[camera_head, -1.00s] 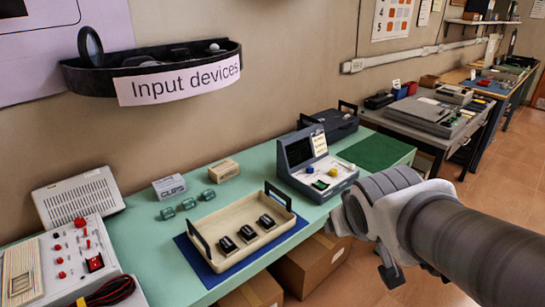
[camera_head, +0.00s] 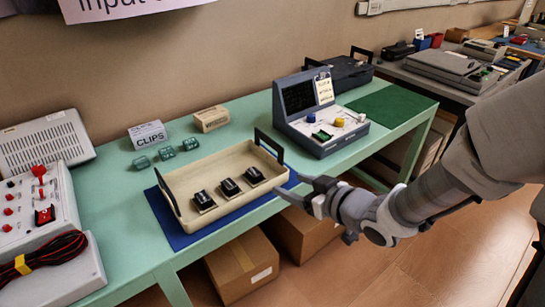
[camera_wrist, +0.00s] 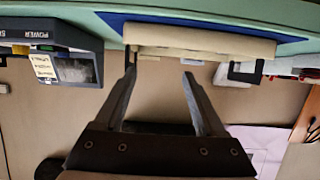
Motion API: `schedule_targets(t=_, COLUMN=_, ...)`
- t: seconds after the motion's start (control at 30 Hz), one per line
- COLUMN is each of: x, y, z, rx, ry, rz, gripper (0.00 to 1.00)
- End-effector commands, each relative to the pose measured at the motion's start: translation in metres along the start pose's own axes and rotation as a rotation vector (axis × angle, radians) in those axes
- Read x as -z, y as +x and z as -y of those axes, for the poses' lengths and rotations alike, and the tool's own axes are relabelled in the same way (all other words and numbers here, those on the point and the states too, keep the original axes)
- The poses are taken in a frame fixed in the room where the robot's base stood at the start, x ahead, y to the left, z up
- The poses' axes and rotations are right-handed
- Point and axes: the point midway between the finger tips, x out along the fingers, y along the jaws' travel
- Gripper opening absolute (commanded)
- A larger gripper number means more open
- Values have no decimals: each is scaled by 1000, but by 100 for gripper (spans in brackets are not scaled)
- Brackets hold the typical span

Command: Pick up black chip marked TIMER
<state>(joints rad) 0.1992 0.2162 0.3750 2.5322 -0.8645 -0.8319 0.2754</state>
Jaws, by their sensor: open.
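Three black chips lie in a row in a cream tray (camera_head: 164,186) with dark handles, which stands on a blue mat (camera_head: 176,238). They are the left chip (camera_head: 204,199), the middle chip (camera_head: 230,186) and the right chip (camera_head: 255,175). Their markings are too small to read, so I cannot tell which is TIMER. My gripper (camera_head: 297,192) is open and empty just right of the tray, at its front right corner. In the wrist view my gripper's fingers (camera_wrist: 160,80) stand apart below the tray's outer wall (camera_wrist: 200,42); the chips are hidden there.
Several green blocks (camera_head: 166,152), a CLIPS box (camera_head: 148,134) and another small box (camera_head: 211,119) stand behind the tray. A grey console (camera_head: 318,118) stands to its right, a red-knobbed panel (camera_head: 35,205) to its left. Cardboard boxes (camera_head: 240,265) are under the bench.

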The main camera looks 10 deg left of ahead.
Motion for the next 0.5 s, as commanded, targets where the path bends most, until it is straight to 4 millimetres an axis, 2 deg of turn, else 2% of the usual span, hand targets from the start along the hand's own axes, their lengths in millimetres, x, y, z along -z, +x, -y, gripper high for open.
schedule_targets(t=0.3, x=-4, y=67, z=1, rx=3, ry=-1, rz=-2, gripper=72)
schedule_targets(t=0.5, x=-2, y=103, z=1, rx=1, ry=-2, rz=-1, gripper=72)
